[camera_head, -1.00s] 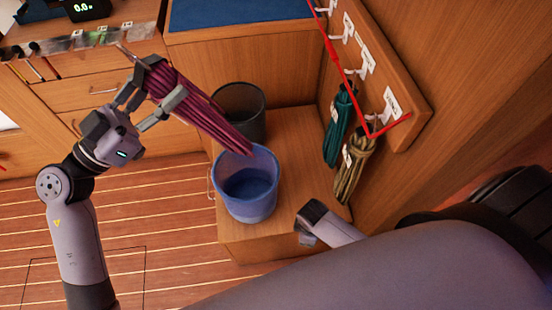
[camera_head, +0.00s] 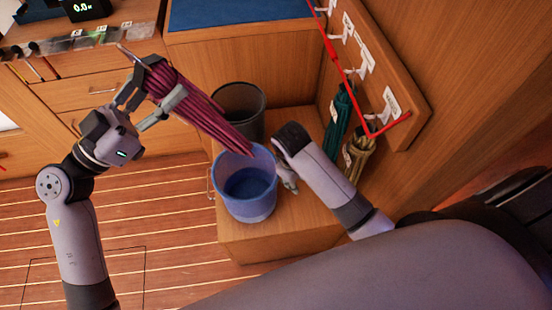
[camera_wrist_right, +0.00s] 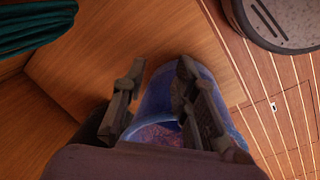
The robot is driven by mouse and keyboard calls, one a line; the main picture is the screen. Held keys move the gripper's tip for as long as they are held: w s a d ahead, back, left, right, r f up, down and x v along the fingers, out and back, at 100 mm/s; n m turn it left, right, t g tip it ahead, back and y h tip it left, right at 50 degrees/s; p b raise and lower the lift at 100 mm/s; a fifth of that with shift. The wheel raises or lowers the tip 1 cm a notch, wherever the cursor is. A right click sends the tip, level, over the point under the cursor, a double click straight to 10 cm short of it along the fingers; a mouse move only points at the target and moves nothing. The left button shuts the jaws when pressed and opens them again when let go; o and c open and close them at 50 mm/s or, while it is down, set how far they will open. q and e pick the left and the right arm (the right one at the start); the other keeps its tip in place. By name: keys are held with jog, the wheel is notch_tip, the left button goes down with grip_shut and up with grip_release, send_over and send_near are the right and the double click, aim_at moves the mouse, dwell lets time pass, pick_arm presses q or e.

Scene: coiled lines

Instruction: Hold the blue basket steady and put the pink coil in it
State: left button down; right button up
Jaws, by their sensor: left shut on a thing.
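The pink coil (camera_head: 207,112) hangs slanted, its lower end over the rim of the blue basket (camera_head: 250,207). My left gripper (camera_head: 168,82) is shut on the coil's upper part, up and left of the basket. The basket stands upright on the wooden bench, its visible inside empty. My right gripper (camera_head: 289,180) is at the basket's right side, partly hidden by my right arm in the head view. In the right wrist view, my right gripper (camera_wrist_right: 160,95) is open, with the basket (camera_wrist_right: 160,92) showing between and behind the fingers. I cannot tell whether they touch it.
A dark bin (camera_head: 240,103) stands just behind the basket. A green coil (camera_head: 338,125) and an olive coil (camera_head: 358,155) hang on the hook board (camera_head: 405,120) at the right. A red line runs across that board. The bench (camera_head: 265,240) has bare room in front.

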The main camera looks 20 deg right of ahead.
jog(key=w+a+r+m, duration=0.1)
jog(key=w+m, duration=0.1)
jog(key=m, duration=0.1)
jog(key=w+a+r+m+y, duration=0.1)
jog(key=w+m, duration=0.1)
jog(key=m, duration=0.1)
jog(key=w+a+r+m, duration=0.1)
jog(key=w+m, duration=0.1)
jog(key=m, duration=0.2)
jog(key=shift+w+a+y, duration=0.1)
jog(key=shift+a+y, duration=0.05)
jog(key=shift+y, duration=0.25)
notch_tip(320, 180, down, 12)
jog(key=shift+w+a+r, duration=0.1)
jog(key=shift+a+r, duration=0.05)
jog(key=shift+c, duration=0.2)
grip_shut()
